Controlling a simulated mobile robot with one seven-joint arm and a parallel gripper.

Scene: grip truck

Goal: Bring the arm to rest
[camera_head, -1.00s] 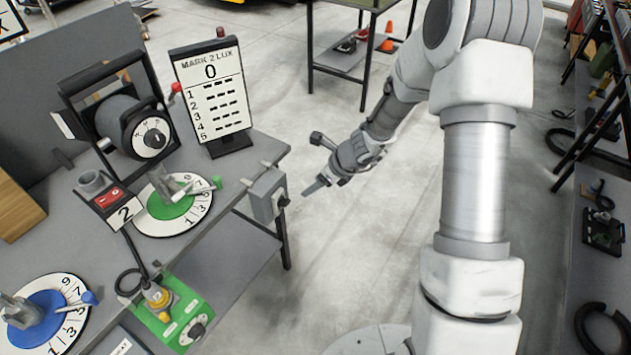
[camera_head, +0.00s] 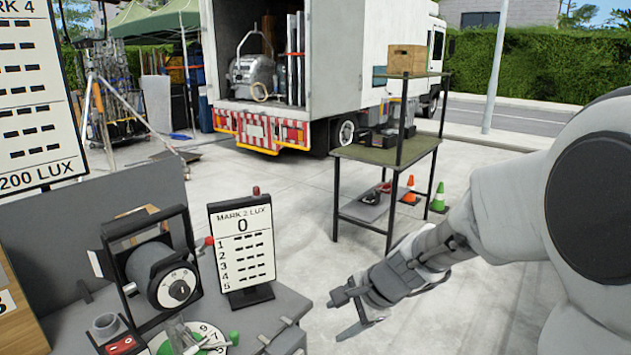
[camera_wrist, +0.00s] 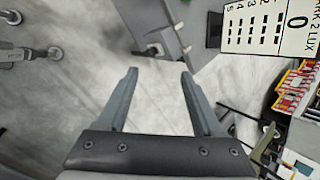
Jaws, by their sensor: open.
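My gripper (camera_head: 357,312) is at the end of my arm, in the lower middle of the head view, right of the grey bench (camera_head: 285,325). In the wrist view the two fingers of my gripper (camera_wrist: 158,75) stand apart with nothing between them. Bare concrete floor (camera_wrist: 165,100) shows between and beyond them. The bench corner (camera_wrist: 165,30) lies past the fingertips in the wrist view. My gripper touches nothing that I can see.
On the bench stand the "MARK 2 LUX" board (camera_head: 243,245) reading 0 and a dialled lamp unit (camera_head: 160,275). A shelved table (camera_head: 385,150), cones (camera_head: 438,197) and a truck (camera_head: 275,75) stand beyond. Open floor (camera_head: 310,220) lies between.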

